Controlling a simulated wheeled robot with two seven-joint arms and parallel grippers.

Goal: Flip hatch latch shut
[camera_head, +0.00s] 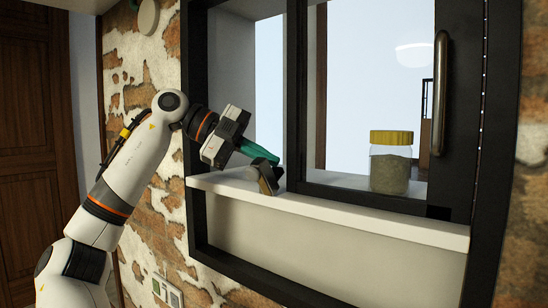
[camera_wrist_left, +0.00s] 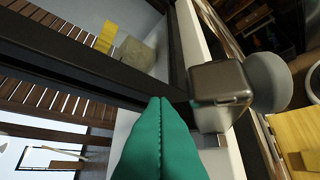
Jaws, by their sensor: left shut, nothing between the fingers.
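The hatch (camera_head: 296,100) is a dark-framed window set in the brick wall, with a white sill. A small metallic piece, seemingly the latch (camera_head: 267,180), stands at the sill by the frame's upright. In the left wrist view it seems to be the shiny block (camera_wrist_left: 220,95) with a round grey knob (camera_wrist_left: 268,82). My left gripper (camera_head: 276,160) has teal fingers pressed together and empty. Its fingertips, also in the left wrist view (camera_wrist_left: 160,100), are beside the metallic block; I cannot tell whether they touch it. My right gripper is out of view.
A jar with a yellow lid (camera_head: 390,163) stands behind the glass at the right. A long vertical handle (camera_head: 439,95) is on the dark panel. The white sill (camera_head: 340,213) is otherwise clear. A wooden door (camera_head: 35,130) is at far left.

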